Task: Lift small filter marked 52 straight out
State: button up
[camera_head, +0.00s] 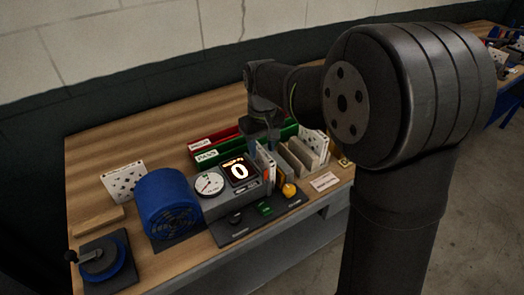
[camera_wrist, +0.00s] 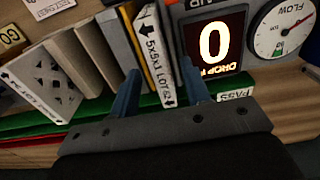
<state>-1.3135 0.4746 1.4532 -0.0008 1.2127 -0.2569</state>
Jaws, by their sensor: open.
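The small filter with the white edge (camera_wrist: 156,55) stands upright in the wrist view, its edge printed "5x5x1 LOT"; the lot number is too blurred to be sure of. My gripper (camera_wrist: 160,84) is open, with one blue finger on each side of this filter's near end. I cannot tell whether either finger touches it. In the head view, my gripper (camera_head: 262,143) points down just behind the upright filters, and a white filter with an orange edge (camera_head: 266,171) stands close below it.
Grey and tan filters (camera_wrist: 82,57) and a perforated white filter (camera_wrist: 42,82) stand left of it. On the right are the display reading 0 (camera_wrist: 213,42) and the flow gauge (camera_wrist: 281,28). The green PASS bin (camera_head: 210,156) and red bin (camera_head: 200,142) lie behind; a blue fan (camera_head: 167,203) stands left.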

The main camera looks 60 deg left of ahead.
jog(key=shift+f, duration=0.95)
grip_shut()
jog(key=shift+w+r, duration=0.1)
jog(key=shift+w, duration=0.15)
grip_release()
